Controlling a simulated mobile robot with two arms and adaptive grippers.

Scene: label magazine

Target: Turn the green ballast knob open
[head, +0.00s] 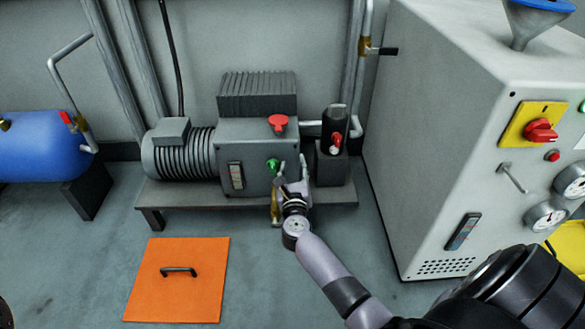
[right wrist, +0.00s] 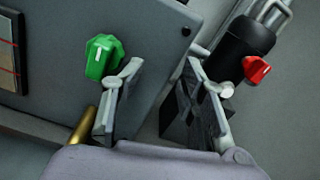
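The green ballast knob (head: 272,165) sits on the front of the grey pump housing (head: 258,140). In the right wrist view the knob (right wrist: 103,57) is close, with a white mark on its face. My right gripper (head: 291,170) is just right of the knob. In the right wrist view its fingers (right wrist: 163,75) are spread with nothing between them, and the knob lies beyond the left finger, partly overlapped by its tip. I cannot tell whether that finger touches the knob. My left gripper is not in view.
A red knob (head: 336,141) is on the black cylinder right of the housing, and a red cap (head: 278,122) is on top. A brass fitting (right wrist: 84,130) is below the knob. A large grey cabinet (head: 440,130) stands right. An orange floor plate (head: 175,300) lies in front.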

